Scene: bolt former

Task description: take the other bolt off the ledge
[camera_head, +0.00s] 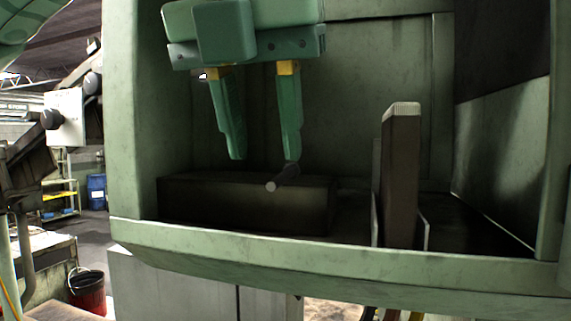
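A small dark bolt (283,178) lies on top of the dark block-like ledge (245,209) inside the green machine bay, its round grey end facing me. My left gripper (263,160) hangs down from the top of the bay with its two green fingers spread wide apart. Its right fingertip is just above or behind the bolt; I cannot tell whether they touch. Nothing is between the fingers. No second bolt shows. My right gripper is not in view.
An upright dark plate (400,180) stands right of the ledge, between thin side brackets. The green front sill (330,262) runs across the bay. Walls close the bay left and right. Outside at left are a red bucket (88,291) and a blue barrel (96,191).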

